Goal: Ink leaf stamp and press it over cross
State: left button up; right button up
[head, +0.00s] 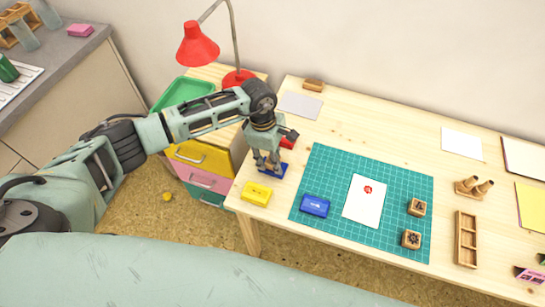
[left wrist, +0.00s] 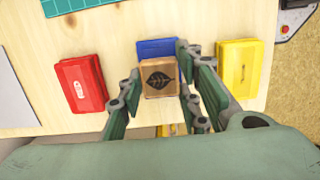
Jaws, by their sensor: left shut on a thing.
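My left gripper (head: 267,163) is shut on the leaf stamp (left wrist: 158,80), a wooden block with a dark leaf picture on its top. In the left wrist view the stamp sits between the fingers of the gripper (left wrist: 160,84). A blue inkpad (left wrist: 157,46) shows right behind and below the stamp; I cannot tell if they touch. In the head view the blue pad (head: 282,171) is partly hidden by the gripper. A white sheet (head: 360,208) with a small red mark (head: 368,189) lies on the green mat (head: 410,177). My right gripper is not in view.
A red inkpad (left wrist: 80,83) and a yellow inkpad (left wrist: 239,66) flank the blue pad. A blue labelled block (head: 315,205) lies on the mat's left part. Two wooden stamps (head: 416,207) stand on its right. A red lamp (head: 198,45) rises behind my arm.

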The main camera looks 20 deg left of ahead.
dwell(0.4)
pick_arm(q)
jog(key=shift+f+b, duration=0.1)
jog(key=shift+b, duration=0.2)
dwell(0.5)
jog(key=shift+s, duration=0.1)
dwell(0.4)
jog(key=shift+r, duration=0.65)
jog(key=shift+r+p, duration=0.1)
jog(key=shift+p, duration=0.2)
jog(key=shift+r+p, duration=1.5)
jog(key=shift+r, duration=1.15)
